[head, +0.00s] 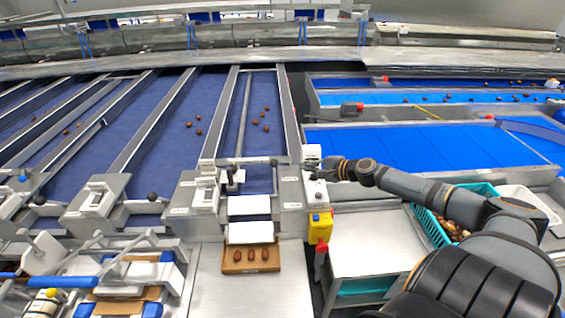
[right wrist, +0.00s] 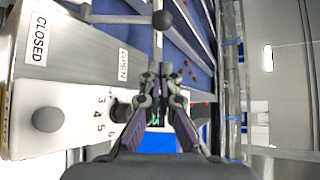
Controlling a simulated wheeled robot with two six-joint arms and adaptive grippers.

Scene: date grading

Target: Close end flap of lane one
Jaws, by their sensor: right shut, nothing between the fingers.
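Lane one appears to be the rightmost dark blue belt (head: 262,95), with a few dates on it. A lever with a black ball knob (head: 273,161) crosses its near end. The knob also shows in the right wrist view (right wrist: 162,20), nearer the OPEN label (right wrist: 123,65) than the CLOSED label (right wrist: 38,38). I cannot tell the flap plate clearly from the pale chute (head: 249,205) below. My right gripper (head: 316,170) is shut and empty above the control housing, right of the knob and apart from it. My left gripper is out of view.
A white panel (right wrist: 75,110) with dials and numbers lies beside my right gripper. A cardboard tray (head: 251,270) with dates sits below the chute. A yellow box (head: 319,228) hangs on the right housing. A teal crate (head: 424,222) stands right. Other lanes run left.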

